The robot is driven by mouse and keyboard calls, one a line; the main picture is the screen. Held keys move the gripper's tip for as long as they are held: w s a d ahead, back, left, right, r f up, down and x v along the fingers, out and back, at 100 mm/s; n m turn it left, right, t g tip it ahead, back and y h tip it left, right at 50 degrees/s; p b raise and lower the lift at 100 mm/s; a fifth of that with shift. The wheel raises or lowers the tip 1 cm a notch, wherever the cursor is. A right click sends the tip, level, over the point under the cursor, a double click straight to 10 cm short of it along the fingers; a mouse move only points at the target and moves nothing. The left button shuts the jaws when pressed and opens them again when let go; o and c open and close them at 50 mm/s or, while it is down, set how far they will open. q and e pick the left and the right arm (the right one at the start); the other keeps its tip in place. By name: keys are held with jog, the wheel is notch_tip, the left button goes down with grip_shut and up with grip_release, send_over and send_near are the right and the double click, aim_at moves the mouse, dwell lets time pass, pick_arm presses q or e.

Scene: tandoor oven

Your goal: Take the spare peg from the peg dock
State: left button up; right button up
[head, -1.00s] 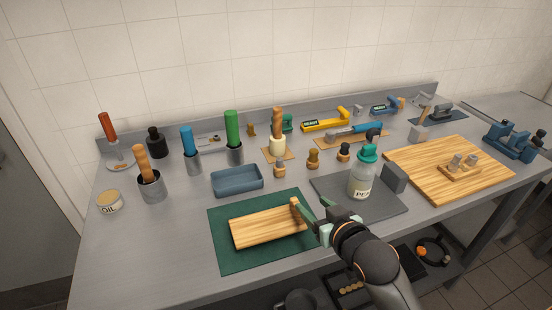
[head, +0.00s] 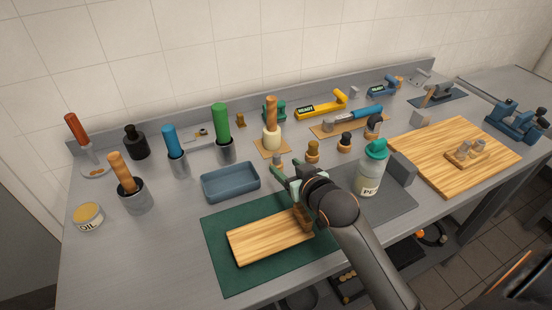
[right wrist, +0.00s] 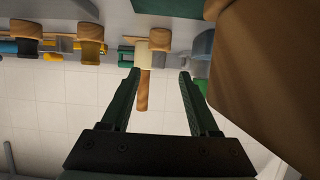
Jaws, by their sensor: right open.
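A small wooden block holding two short pegs (head: 466,151) sits on the large cutting board at the right. It looks like the peg dock, but I cannot tell which peg is the spare. My right gripper (head: 283,178) is open and empty above the table, right of the blue tray and far left of that block. In the right wrist view its two fingers (right wrist: 158,85) are spread, with a wooden-handled white tool (right wrist: 143,85) showing in the background between them. My left gripper is not in view.
A wooden board (head: 265,240) lies on a green mat (head: 222,272) below my gripper. Several small knobs stand behind it. A bottle with a teal cap (head: 370,172) and a grey block (head: 402,167) stand right of my arm. A large brown surface (right wrist: 275,70) fills the wrist view's right side.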

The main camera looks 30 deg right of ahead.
aim_at(278, 158)
jog(key=shift+r+x, duration=0.15)
jog(key=shift+x, duration=1.65)
jog(key=shift+r+x, duration=0.1)
jog(key=shift+x, duration=1.75)
jog(key=shift+w+d, duration=0.1)
grip_shut()
